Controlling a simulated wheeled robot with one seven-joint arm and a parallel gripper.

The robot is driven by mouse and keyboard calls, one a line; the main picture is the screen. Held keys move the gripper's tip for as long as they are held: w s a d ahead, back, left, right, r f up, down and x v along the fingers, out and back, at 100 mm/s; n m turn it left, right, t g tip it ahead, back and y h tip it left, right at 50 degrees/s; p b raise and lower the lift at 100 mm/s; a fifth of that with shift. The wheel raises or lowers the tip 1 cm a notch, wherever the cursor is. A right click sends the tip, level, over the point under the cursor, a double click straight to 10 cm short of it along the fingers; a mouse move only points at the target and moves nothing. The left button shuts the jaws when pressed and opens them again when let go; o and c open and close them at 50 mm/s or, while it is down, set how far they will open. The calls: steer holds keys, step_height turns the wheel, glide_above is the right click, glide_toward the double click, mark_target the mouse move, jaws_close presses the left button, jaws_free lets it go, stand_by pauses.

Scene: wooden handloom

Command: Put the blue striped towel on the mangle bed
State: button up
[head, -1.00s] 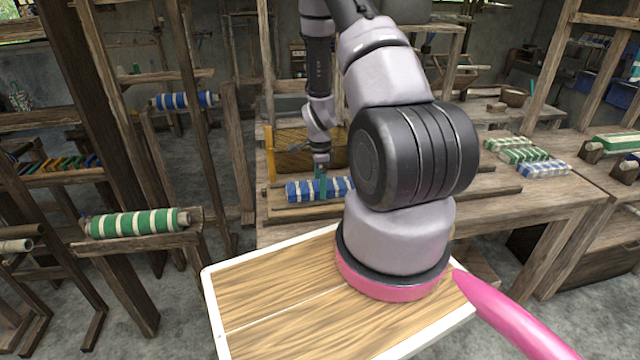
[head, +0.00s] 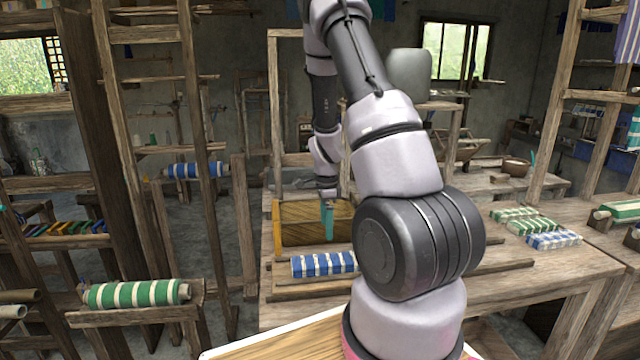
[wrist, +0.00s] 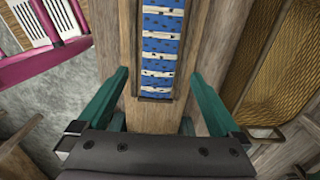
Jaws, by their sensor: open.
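The blue striped towel (head: 323,264), blue with white bands, lies flat on the mangle bed (head: 310,291), a long wooden board with low rails on the table. In the wrist view the towel (wrist: 160,58) lies lengthwise along the bed, in line with the gap between the fingers. My gripper (head: 328,222) points down above and just behind the towel, apart from it. In the wrist view my gripper (wrist: 160,75) has its two teal fingers spread wide with nothing held. My arm hides the bed's middle in the head view.
A wooden box (head: 300,222) stands close behind the bed. Folded green and blue striped towels (head: 530,220) lie at the table's right. A green striped roll (head: 137,294) rests on a left stand; a blue striped roll (head: 195,170) hangs behind it. Posts stand at left.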

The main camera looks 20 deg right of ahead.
steer(key=s+a+r+n+t, duration=0.1)
steer(key=a+r+n, duration=0.2)
steer(key=r, duration=0.5)
steer(key=s+a+r+n+t+y, duration=0.1)
steer(key=s+a+r+n, duration=0.1)
steer(key=r, duration=0.5)
steer(key=s+a+r+n+t, duration=0.1)
steer(key=a+r+n, duration=0.2)
steer(key=r, duration=0.5)
steer(key=s+a+r+n+t+y, duration=0.1)
steer(key=s+a+r+n+t, duration=0.3)
steer(key=s+r+n, duration=0.5)
steer(key=s+a+r, duration=0.1)
steer(key=s+r, duration=0.3)
steer(key=s, duration=0.2)
steer(key=shift+s+a, duration=0.2)
steer(key=shift+s, duration=0.15)
